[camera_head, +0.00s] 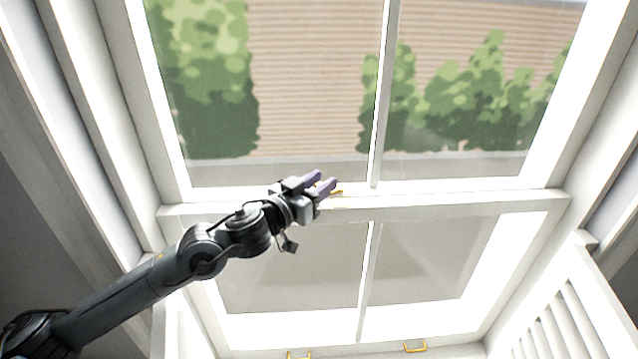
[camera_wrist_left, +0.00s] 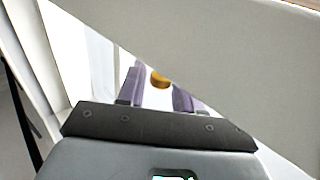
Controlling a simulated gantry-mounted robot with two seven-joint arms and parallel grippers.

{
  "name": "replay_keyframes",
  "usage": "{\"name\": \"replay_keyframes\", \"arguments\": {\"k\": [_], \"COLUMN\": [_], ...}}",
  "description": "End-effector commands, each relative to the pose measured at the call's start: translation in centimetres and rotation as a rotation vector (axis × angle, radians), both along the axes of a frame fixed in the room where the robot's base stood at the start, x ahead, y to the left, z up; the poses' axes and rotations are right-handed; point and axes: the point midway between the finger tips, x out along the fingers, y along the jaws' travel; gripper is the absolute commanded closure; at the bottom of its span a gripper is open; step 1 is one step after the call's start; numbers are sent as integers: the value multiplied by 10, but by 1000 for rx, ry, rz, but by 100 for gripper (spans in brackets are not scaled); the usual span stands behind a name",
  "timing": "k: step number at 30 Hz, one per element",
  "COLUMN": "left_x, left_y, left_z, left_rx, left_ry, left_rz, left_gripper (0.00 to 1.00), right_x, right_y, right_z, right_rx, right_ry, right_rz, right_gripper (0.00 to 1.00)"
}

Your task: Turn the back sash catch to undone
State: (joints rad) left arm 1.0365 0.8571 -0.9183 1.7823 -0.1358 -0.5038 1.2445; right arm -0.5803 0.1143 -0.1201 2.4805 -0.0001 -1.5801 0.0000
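The sash catch (camera_head: 338,192) is a small yellow, brass-like piece on the meeting rail (camera_head: 450,201) of a white sash window. My left gripper (camera_head: 321,182) reaches up to it from the left and partly hides it. Its two purple fingers are apart. In the left wrist view the yellow knob of the catch (camera_wrist_left: 159,77) shows between or just beyond the open fingers (camera_wrist_left: 158,87); I cannot tell if they touch it. The catch's angle is mostly hidden. My right gripper is in neither view.
Two yellow sash lifts (camera_head: 299,355) and (camera_head: 415,347) sit at the bottom of the lower sash. A white slatted piece (camera_head: 570,300) stands at the right. In the left wrist view a large pale bar (camera_wrist_left: 230,50) crosses close above the fingers.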

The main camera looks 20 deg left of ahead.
Motion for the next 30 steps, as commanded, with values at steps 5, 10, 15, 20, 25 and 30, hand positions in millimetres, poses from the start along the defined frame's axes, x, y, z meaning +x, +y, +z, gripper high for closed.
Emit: {"name": "replay_keyframes", "arguments": {"k": [5,10,15,20,25,30], "left_x": [0,0,4,8,9,9], "left_y": [0,1,5,7,9,9], "left_z": [0,0,1,-1,1,1], "left_rx": [0,-1,-1,-2,-1,-2], "left_ry": [0,1,3,2,-1,-3], "left_rz": [0,-7,-83,-179,-225,-227], "left_gripper": [93,100,100,100,100,100], "right_x": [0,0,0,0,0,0], "right_y": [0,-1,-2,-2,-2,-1], "right_z": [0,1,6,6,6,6], "right_rx": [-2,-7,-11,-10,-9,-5], "right_ry": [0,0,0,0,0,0], "right_rz": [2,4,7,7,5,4], "right_gripper": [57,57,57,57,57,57]}}
